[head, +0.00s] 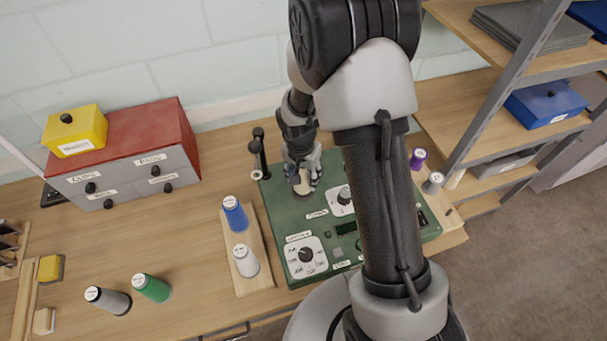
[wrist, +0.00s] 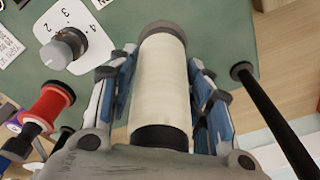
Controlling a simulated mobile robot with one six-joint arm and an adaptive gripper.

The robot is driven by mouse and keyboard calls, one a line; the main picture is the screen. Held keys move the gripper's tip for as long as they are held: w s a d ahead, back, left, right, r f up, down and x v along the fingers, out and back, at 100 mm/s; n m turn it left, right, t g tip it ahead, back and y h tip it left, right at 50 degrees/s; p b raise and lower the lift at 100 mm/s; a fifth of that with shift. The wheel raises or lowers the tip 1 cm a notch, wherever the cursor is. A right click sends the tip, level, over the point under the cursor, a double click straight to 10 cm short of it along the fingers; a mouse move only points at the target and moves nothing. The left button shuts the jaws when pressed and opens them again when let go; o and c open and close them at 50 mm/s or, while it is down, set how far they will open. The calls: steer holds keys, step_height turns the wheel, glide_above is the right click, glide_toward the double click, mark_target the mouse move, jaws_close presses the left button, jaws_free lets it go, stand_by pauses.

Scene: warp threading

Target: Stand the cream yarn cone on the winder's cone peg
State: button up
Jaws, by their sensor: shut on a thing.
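The cream yarn cone (wrist: 162,85) is between my gripper's blue-padded fingers in the wrist view, its far end meeting a grey round piece (wrist: 163,31). My gripper (wrist: 162,88) is shut on it. In the head view my gripper (head: 301,180) points down over the back left of the green winder (head: 285,208), and only a small part of the cone shows under it. The cone peg is not seen apart from the cone. I cannot tell whether the cone stands fully on it.
Dark posts (head: 260,150) rise at the winder's back left corner, close to my gripper. A wooden board with a blue cone (head: 235,214) and a white cone (head: 246,261) lies left of the winder. A drawer cabinet (head: 130,165) stands behind.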

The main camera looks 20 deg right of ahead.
steer(key=shift+f+b, duration=0.7)
steer(key=shift+b, duration=0.1)
steer(key=o, duration=1.2)
steer(key=shift+c, duration=0.2)
steer(key=r, duration=0.8)
steer(key=s+a+r, duration=0.1)
steer(key=r, duration=0.3)
steer(key=shift+s+r, duration=0.1)
steer(key=shift+r, duration=0.1)
steer(key=s+r+n+t+b, duration=0.1)
steer(key=s+r+n+b, duration=0.2)
steer(key=s, duration=0.8)
steer(key=s+r+n+t+b, duration=0.2)
steer(key=s+r+n, duration=0.3)
steer(key=s, duration=0.6)
step_height(320, 180, up, 2)
steer(key=shift+a+t+y+b, duration=0.3)
steer(key=shift+a+y+b, duration=0.1)
steer(key=shift+b, duration=0.3)
